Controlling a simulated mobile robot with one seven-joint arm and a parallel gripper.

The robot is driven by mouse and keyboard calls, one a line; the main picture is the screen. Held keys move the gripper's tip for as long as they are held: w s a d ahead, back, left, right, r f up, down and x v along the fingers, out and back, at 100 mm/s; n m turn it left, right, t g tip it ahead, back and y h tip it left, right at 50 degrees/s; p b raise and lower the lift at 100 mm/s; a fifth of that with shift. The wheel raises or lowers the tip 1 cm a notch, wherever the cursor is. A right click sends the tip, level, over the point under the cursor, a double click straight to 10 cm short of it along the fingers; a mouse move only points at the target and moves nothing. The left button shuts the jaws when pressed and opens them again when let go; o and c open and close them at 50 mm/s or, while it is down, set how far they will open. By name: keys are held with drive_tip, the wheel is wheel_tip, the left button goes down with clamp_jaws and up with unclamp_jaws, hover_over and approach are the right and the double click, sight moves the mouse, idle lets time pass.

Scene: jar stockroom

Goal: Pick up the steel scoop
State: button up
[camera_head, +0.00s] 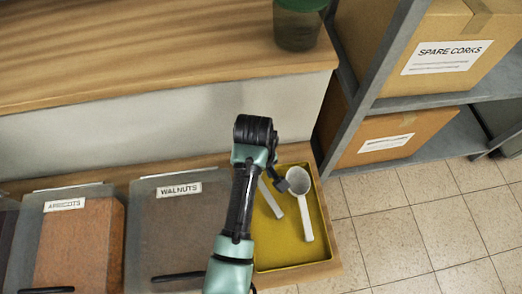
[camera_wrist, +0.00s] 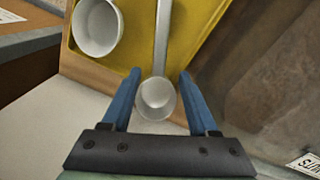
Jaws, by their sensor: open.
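Two pale scoops lie in a yellow tray. The one with the smaller bowl (camera_wrist: 157,97) has a thin grey handle and sits between the fingertips of my gripper (camera_wrist: 160,75) in the wrist view. In the head view its handle (camera_head: 271,199) shows, while its bowl is hidden behind my gripper (camera_head: 279,184). The other scoop (camera_head: 300,182) has a wider bowl and lies to the right; its bowl (camera_wrist: 97,27) is at upper left in the wrist view. Both look whitish grey, so I cannot tell by colour which is steel. My gripper is open, and I see no clear contact.
The yellow tray (camera_head: 320,213) has a raised rim. Bins labelled walnuts (camera_head: 165,235) and apricots (camera_head: 75,245) stand to its left. A wooden counter (camera_head: 150,50) with a green jar (camera_head: 298,28) is behind. A grey shelf (camera_head: 378,62) with cardboard boxes stands right; tiled floor is clear.

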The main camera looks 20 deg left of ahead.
drive_tip(key=f+b, duration=0.1)
drive_tip(key=f, duration=0.2)
drive_tip(key=f+b, duration=0.2)
drive_tip(key=f, duration=0.1)
drive_tip(key=shift+w+d+f, duration=0.1)
drive_tip(key=shift+w+f, duration=0.1)
drive_tip(key=shift+f, duration=0.1)
drive_tip(key=shift+r, duration=0.1)
clamp_jaws()
